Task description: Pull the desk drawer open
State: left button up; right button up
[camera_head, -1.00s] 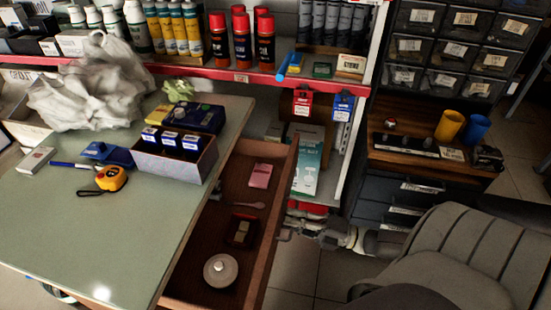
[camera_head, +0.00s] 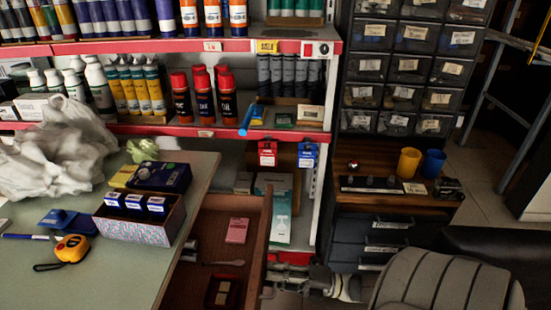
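The desk drawer (camera_head: 215,249) stands open on the right side of the desk (camera_head: 182,173), its brown inside showing. Its front panel (camera_head: 259,232) faces right; the near end of the drawer is cut off by the bottom edge. In the drawer lie a pink pack (camera_head: 237,230), a spoon-like item (camera_head: 224,263) and a small dark tray (camera_head: 222,293). My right gripper (camera_head: 272,290) is low in the picture, just right of the front panel, with its arm coming from the right. Its fingers are small and dark, so its grip and any contact are unclear. My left gripper is out of view.
On the desk are a patterned box (camera_head: 134,229) of small blue boxes, a yellow tape measure (camera_head: 71,249) and a white plastic bag (camera_head: 55,155). Red-edged shelves (camera_head: 205,132) stand behind. A dark drawer cabinet (camera_head: 365,235) and a grey chair (camera_head: 440,285) are at the right.

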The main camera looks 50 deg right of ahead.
jog(key=v, duration=0.7)
jog(key=shift+s, duration=0.2)
jog(key=shift+d, duration=0.15)
